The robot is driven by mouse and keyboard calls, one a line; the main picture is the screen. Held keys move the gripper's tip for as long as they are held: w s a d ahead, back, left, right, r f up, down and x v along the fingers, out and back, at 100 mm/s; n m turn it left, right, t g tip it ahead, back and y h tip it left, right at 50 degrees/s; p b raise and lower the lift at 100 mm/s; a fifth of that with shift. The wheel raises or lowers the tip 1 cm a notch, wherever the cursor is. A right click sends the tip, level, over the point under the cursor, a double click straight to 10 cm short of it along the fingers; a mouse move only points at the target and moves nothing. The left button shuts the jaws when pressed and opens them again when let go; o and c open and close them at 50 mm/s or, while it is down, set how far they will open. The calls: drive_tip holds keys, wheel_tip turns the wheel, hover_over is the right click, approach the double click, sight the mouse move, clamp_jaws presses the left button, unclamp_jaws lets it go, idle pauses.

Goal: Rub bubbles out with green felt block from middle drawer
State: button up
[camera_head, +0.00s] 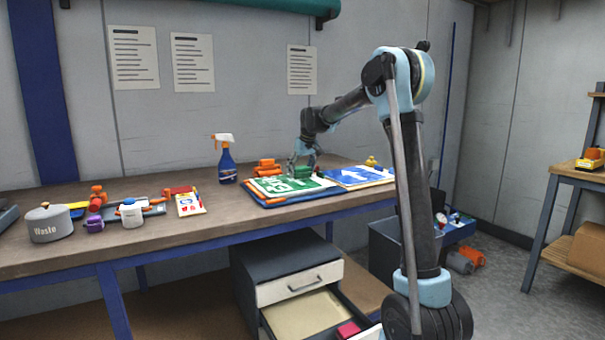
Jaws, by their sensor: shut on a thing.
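My gripper (302,163) is at the back edge of the green sign, shut on the green felt block (302,173). The block is low over or on the sign; I cannot tell if it touches. The green sign (270,187) with white marks lies flat on a blue-edged mat or board (268,203). Any bubbles are too small to see. The drawer unit (275,262) stands under the bench. Its top drawer (299,285) is shut.
A blue sign with a white arrow (352,177) lies right of the green one. A spray bottle (226,160) and orange pieces (266,167) stand behind. A waste pot (49,223), a white jar (131,213) and small tools crowd the bench's left. Bare bench (225,220) shows in front.

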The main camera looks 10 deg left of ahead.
sight(297, 190)
drive_tip(key=shift+w+a, duration=0.55)
drive_tip(key=shift+w, duration=0.3)
drive_tip(key=shift+w+a, duration=0.6)
drive_tip(key=shift+w, duration=0.2)
drive_tip(key=shift+w+a, duration=0.55)
drive_tip(key=shift+w, duration=0.3)
drive_tip(key=shift+s+a, duration=0.4)
drive_tip(key=shift+a, duration=0.25)
drive_tip(key=shift+s+a, duration=0.4)
drive_tip(key=shift+a, duration=0.25)
drive_tip(key=shift+s+a, duration=0.95)
drive_tip(key=shift+a, duration=0.3)
drive_tip(key=shift+s+d, duration=0.65)
drive_tip(key=shift+s, duration=0.2)
drive_tip(key=shift+s+d, duration=0.6)
drive_tip(key=shift+s, duration=0.3)
drive_tip(key=shift+s+d, duration=0.65)
drive_tip(key=shift+s, duration=0.2)
drive_tip(key=shift+s, duration=0.1)
drive_tip(key=shift+s+d, duration=0.85)
drive_tip(key=shift+s, duration=0.4)
drive_tip(key=shift+s+d, duration=0.9)
drive_tip(key=shift+s, duration=0.35)
drive_tip(key=shift+s+d, duration=0.85)
drive_tip(key=shift+s, duration=0.4)
drive_tip(key=shift+s, duration=0.1)
